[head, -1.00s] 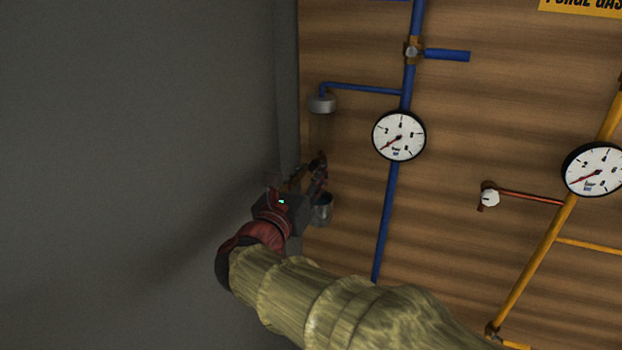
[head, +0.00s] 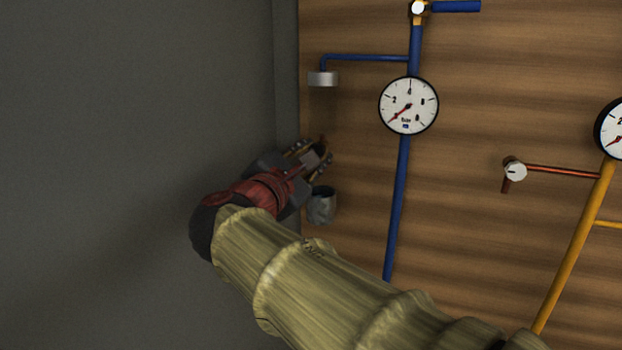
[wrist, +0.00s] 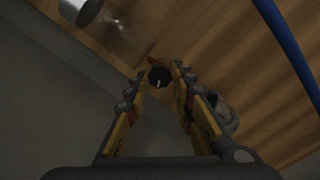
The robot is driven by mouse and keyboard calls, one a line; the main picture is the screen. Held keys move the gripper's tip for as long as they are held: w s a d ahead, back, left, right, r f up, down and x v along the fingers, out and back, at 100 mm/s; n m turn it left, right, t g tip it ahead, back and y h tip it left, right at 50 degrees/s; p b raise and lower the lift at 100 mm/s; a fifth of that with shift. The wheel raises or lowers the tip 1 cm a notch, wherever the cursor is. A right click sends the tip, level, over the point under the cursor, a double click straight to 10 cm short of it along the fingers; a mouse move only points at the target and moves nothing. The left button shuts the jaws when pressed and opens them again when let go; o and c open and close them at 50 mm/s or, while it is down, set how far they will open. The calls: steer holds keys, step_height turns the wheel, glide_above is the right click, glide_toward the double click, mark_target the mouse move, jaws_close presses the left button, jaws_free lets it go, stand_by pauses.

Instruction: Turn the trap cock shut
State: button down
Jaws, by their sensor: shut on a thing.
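The trap hangs by the wall corner, with a grey metal cap (head: 322,79) on top under the thin blue pipe. Its clear body barely shows. The trap cock appears in the wrist view as a dark round knob (wrist: 158,78) with a pale mark, between my fingertips. My gripper (head: 318,157) reaches in from the lower left below the cap. Its fingers are shut on the cock, one on each side of it. In the head view the gripper mostly hides the cock, so I cannot tell its handle angle.
A small grey cup (head: 321,206) hangs just below my gripper. The grey wall (head: 140,100) is close on the left. A blue pipe (head: 397,200) with a gauge (head: 408,106) runs to the right.

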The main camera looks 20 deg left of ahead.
steer(key=m+b, duration=0.5)
steer(key=b, duration=0.1)
steer(key=shift+f+m+b, duration=0.15)
steer(key=shift+m+b, duration=0.15)
steer(key=shift+b, duration=0.1)
steer(key=c, duration=1.5)
jaws_free()
steer(key=s+a, duration=0.1)
steer(key=s, duration=1.1)
